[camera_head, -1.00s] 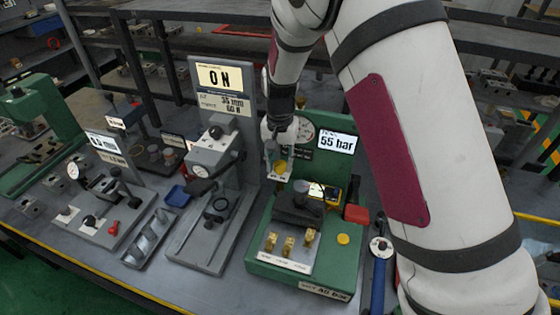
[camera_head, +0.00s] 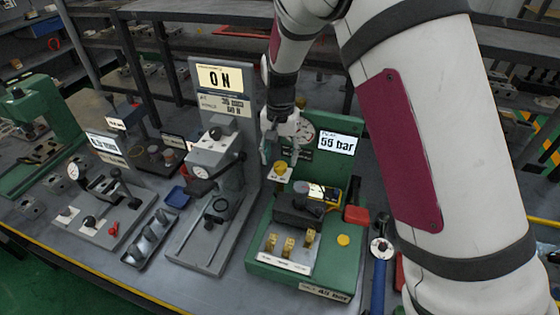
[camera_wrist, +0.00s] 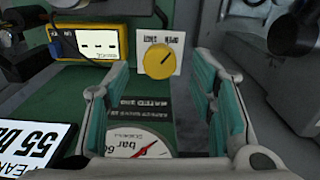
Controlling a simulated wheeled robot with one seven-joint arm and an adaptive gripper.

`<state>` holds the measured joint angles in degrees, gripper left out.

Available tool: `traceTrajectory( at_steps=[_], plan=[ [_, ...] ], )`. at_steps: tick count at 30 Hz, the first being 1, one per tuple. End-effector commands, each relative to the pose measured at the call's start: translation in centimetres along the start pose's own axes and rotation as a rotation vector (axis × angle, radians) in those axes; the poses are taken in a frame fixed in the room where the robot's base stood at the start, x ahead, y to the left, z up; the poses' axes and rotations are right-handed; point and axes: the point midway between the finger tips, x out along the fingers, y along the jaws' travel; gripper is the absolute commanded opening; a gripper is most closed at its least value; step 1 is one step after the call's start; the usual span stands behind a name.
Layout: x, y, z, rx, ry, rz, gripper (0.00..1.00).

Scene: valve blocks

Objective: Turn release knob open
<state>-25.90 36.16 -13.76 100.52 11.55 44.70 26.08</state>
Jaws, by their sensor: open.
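The release knob is a round yellow knob (camera_wrist: 160,61) on a white plate lettered OPEN and SHUT, upside down in the wrist view. In the head view the knob (camera_head: 281,169) sits on the green test stand (camera_head: 345,240), below its gauge. My gripper (camera_head: 280,156) is open above the knob. In the wrist view the teal-padded fingers of my gripper (camera_wrist: 157,68) stand on either side of the knob with wide gaps, nothing between them gripped. I cannot tell how far the fingertips are from the plate. The knob's exact pointer angle is unclear.
A yellow meter (camera_wrist: 88,43) lies beside the knob. The pressure gauge (camera_wrist: 137,143) and the 55 bar display (camera_head: 337,143) are close by. A blue-handled tool (camera_head: 379,275) is to the right.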

Motion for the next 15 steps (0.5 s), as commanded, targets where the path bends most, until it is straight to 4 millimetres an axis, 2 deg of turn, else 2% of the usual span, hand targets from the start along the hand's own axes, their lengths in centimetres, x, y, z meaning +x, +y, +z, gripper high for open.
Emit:
traceTrajectory(
  at_steps=[3, 9, 15],
  plan=[
    [-2.7, -0.1, -0.1, -0.001, 0.004, -0.003, 0.51],
    [-6.5, 0.0, -0.1, -0.001, 0.004, -0.002, 0.51],
    [-8.6, 0.0, 0.0, 0.000, 0.002, -0.001, 0.51]
  ],
)
